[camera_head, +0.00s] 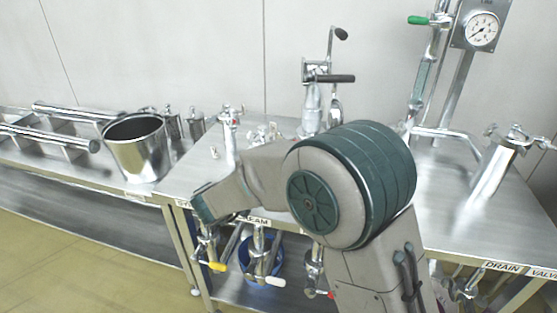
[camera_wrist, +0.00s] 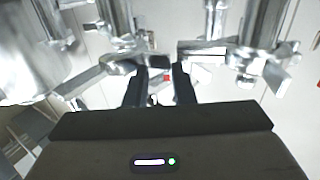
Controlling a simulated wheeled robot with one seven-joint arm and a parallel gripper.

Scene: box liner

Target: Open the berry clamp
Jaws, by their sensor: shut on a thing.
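My gripper (camera_wrist: 160,72) shows in the wrist view as two dark fingers, a narrow gap apart, among shiny metal fittings. A small red spot (camera_wrist: 166,78) shows between the fingers, seemingly the berry clamp's coloured mark. The fingers appear closed on a small metal part of that clamp; its exact shape is hard to make out. I cannot make out the gripper there. Whether the clamp is open or closed cannot be told.
A steel bucket (camera_head: 138,150) stands left on the metal bench (camera_head: 150,195). A gauge (camera_head: 482,30) and green-handled pipe stand at the right. Valves with yellow (camera_head: 217,266), white and red handles hang below the front edge. Other metal fittings crowd both sides of my fingers.

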